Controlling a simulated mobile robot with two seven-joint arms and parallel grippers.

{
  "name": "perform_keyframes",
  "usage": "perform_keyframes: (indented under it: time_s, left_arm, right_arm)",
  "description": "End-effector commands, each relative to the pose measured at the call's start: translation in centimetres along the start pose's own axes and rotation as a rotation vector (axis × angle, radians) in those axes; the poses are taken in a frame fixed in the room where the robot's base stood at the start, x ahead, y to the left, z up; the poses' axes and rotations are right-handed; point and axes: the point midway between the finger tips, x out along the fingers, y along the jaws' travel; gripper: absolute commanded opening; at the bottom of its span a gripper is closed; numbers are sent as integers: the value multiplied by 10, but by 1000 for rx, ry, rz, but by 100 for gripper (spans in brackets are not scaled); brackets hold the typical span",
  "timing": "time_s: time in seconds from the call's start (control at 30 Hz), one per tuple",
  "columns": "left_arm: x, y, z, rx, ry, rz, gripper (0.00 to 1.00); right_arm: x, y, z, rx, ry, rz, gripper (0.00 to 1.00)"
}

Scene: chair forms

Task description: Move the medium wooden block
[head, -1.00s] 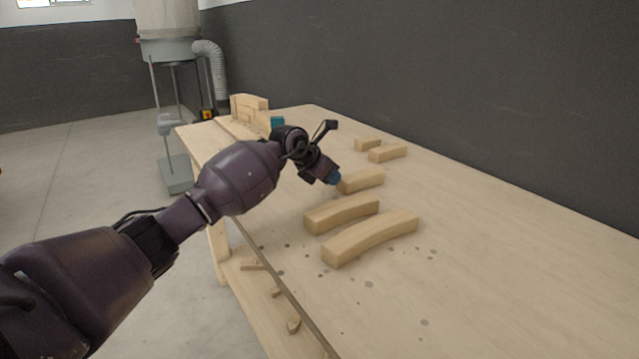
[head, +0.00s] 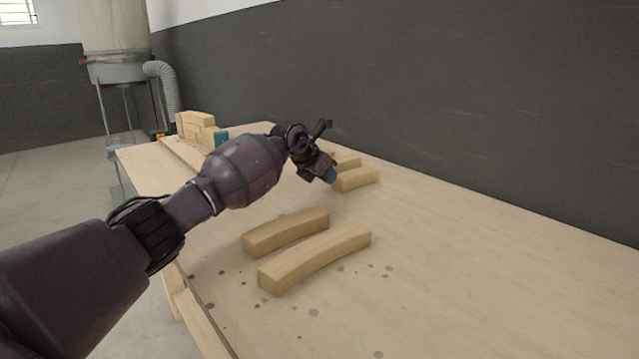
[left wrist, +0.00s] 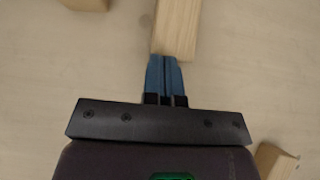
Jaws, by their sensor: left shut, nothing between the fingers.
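The medium wooden block (head: 356,180), a short light piece, lies on the table just right of my left gripper (head: 331,177) in the head view. My left gripper is shut and empty, its blue fingertips close to the block's left end. In the left wrist view, the shut fingers (left wrist: 164,75) point at the near end of a wooden block (left wrist: 177,30), which seems to be the same one. I cannot tell whether they touch it. My right gripper is not in view.
Another short block (head: 347,161) lies just behind, partly hidden by my gripper. Two longer curved blocks, one (head: 286,231) behind the other (head: 315,258), lie nearer on the table (head: 470,270). Stacked wood (head: 195,125) stands at the far left. The right side is clear.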

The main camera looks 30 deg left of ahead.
Motion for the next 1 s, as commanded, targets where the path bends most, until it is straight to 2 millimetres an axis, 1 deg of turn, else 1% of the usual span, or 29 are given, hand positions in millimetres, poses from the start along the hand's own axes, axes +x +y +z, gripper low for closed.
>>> perform_keyframes:
  time_s: [0.03,0.2,0.33,0.6,0.87,1.0]
  left_arm:
    - [14,-1,-4,-4,13,-4,0]
    - [28,0,8,-3,14,-4,0]
    - [35,0,17,-2,14,-3,0]
    - [36,0,26,-1,10,-1,0]
    - [35,0,26,-1,9,-1,0]
    - [32,1,26,0,7,0,0]
  right_arm:
    - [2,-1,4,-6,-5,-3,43]
    - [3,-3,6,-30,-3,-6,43]
    - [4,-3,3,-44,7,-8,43]
    - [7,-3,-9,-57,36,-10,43]
    - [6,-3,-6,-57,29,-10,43]
    - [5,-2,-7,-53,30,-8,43]
